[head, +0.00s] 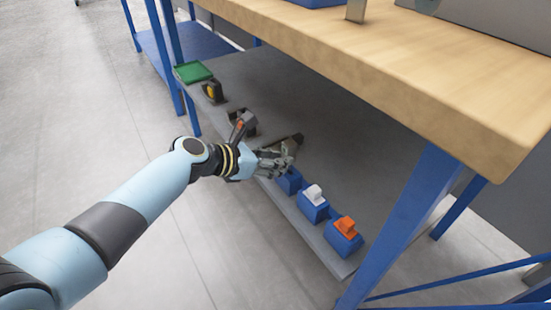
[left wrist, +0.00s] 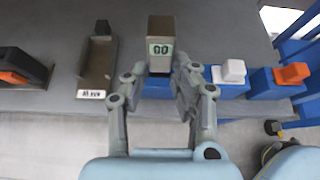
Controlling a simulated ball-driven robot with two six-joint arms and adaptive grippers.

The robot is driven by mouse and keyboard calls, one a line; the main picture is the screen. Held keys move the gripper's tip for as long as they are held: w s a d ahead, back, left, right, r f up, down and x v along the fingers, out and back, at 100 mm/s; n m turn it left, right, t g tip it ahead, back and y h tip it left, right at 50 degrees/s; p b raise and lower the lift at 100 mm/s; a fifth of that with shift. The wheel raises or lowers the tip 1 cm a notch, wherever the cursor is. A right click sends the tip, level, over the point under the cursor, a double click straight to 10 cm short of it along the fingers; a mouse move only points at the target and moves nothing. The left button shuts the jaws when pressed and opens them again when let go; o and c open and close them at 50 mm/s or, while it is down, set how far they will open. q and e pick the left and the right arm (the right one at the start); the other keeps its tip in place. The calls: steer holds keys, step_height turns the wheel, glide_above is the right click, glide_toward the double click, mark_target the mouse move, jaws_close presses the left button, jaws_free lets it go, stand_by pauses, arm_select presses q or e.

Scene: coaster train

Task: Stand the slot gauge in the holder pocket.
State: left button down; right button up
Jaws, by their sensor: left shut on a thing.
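The block stands up beyond the fingertips in the left wrist view. In the head view my left gripper (head: 277,162) is over the grey shelf, and the gauge (head: 291,139) shows partly behind the fingers. A brown, open-topped tray with a white label, possibly the holder (left wrist: 97,65), sits left of the gripper in the left wrist view, apart from the gauge. Its inside looks empty. My right gripper is not in view.
Blue blocks line the shelf's front edge, one topped with a white piece (head: 314,193), one with an orange piece (head: 346,226). A black and yellow thing (head: 212,91) and a green tray (head: 193,72) lie farther left. The wooden tabletop (head: 420,75) overhangs the shelf.

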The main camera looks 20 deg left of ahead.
arm_select(q)
steer(key=shift+f+b, duration=0.65)
steer(key=shift+f, duration=0.25)
steer(key=c, duration=1.1)
jaws_free()
steer(key=shift+c, duration=0.2)
steer(key=shift+o, duration=0.7)
steer(key=shift+s, duration=0.1)
steer(key=v, duration=1.1)
steer(key=shift+s+a+r, duration=0.2)
steer(key=shift+s+r, duration=0.05)
